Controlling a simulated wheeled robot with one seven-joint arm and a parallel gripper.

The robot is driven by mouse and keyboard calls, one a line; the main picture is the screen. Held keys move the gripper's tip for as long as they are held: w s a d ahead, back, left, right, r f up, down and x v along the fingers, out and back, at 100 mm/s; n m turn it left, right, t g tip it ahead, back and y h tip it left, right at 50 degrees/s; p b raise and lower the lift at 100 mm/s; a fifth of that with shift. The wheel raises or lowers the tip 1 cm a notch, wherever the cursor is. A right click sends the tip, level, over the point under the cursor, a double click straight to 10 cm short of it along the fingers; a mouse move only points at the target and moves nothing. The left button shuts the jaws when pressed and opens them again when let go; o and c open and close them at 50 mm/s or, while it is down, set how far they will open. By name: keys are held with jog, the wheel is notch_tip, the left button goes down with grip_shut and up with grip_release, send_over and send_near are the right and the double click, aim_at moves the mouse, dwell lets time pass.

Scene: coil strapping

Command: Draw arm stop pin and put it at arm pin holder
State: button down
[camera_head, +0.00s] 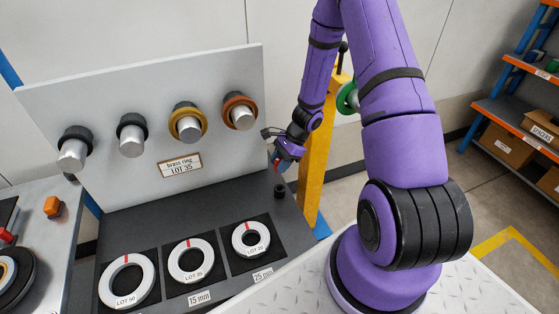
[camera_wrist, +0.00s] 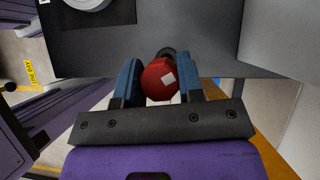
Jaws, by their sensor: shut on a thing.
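My gripper (camera_head: 279,164) is at the right end of the dark bench, beside the upright grey panel. In the wrist view, its two blue fingers (camera_wrist: 158,82) are shut on a red knob with a pale square mark, which I take as the arm stop pin (camera_wrist: 155,83). The pin's shank is hidden below the knob. A small black round holder (camera_head: 280,191) stands on the bench just under my gripper. It also shows partly behind the knob in the wrist view (camera_wrist: 168,53). Whether the pin touches it, I cannot tell.
The grey panel (camera_head: 150,90) carries several pegs with rings. White lot rings (camera_head: 191,259) lie on black mats on the bench (camera_head: 140,212). A yellow post (camera_head: 318,150) stands close behind my gripper. Shelves with boxes (camera_head: 500,150) are far right.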

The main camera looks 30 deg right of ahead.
jog(key=shift+f, duration=2.35)
jog(key=shift+f, duration=2.25)
jog(key=c, duration=0.7)
grip_release()
